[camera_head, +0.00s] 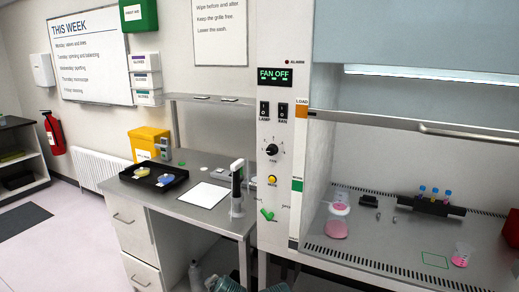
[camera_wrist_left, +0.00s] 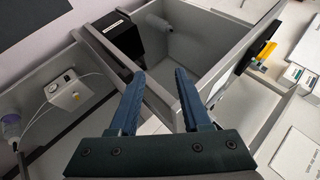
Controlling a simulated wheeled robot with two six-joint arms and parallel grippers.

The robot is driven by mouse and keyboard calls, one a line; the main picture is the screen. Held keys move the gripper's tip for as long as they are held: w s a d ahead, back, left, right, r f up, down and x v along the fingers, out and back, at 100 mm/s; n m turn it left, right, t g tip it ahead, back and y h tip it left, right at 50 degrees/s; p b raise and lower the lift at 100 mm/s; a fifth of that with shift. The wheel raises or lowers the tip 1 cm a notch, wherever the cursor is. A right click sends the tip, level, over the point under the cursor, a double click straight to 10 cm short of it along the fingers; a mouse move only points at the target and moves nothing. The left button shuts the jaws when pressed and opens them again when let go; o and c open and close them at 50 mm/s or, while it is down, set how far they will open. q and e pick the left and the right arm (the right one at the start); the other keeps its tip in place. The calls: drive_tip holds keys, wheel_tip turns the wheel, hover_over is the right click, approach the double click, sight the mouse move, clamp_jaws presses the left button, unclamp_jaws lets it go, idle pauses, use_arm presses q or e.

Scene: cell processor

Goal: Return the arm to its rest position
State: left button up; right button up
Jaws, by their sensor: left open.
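My left gripper (camera_wrist_left: 159,74) shows only in the left wrist view. Its two dark blue fingers stand apart with nothing between them. Beyond the fingertips is a grey shelf or bench structure with a dark box (camera_wrist_left: 115,38) in it, and the fingers appear apart from both. No part of either arm shows in the head view, and my right gripper is in neither view.
The safety cabinet (camera_head: 320,240) at right holds a pink flask (camera_head: 337,222) and a dark tube rack (camera_head: 432,205). A side bench (camera_head: 215,210) carries a black tray (camera_head: 153,184). Floor (camera_head: 70,245) is open at left. A small white device (camera_wrist_left: 64,88) shows in the wrist view.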

use_arm(q)
drive_tip(key=s+d+f+n+g+h, duration=0.1)
drive_tip(key=s+d+g, duration=0.1)
drive_tip(key=s, duration=0.3)
drive_tip(key=s+d+f+n+g, duration=0.1)
drive_tip(key=s+d+f+g, duration=0.1)
drive_tip(key=s, duration=0.4)
drive_tip(key=s+d+f+n+g+h+p, duration=0.1)
drive_tip(key=s+d+f+n+g, duration=0.1)
drive_tip(key=s+d+g, duration=0.1)
drive_tip(key=s+g, duration=0.1)
drive_tip(key=s, duration=0.1)
drive_tip(key=shift+s+d+g+h, duration=0.3)
drive_tip(key=shift+s+d+g, duration=0.05)
drive_tip(key=shift+g, duration=0.05)
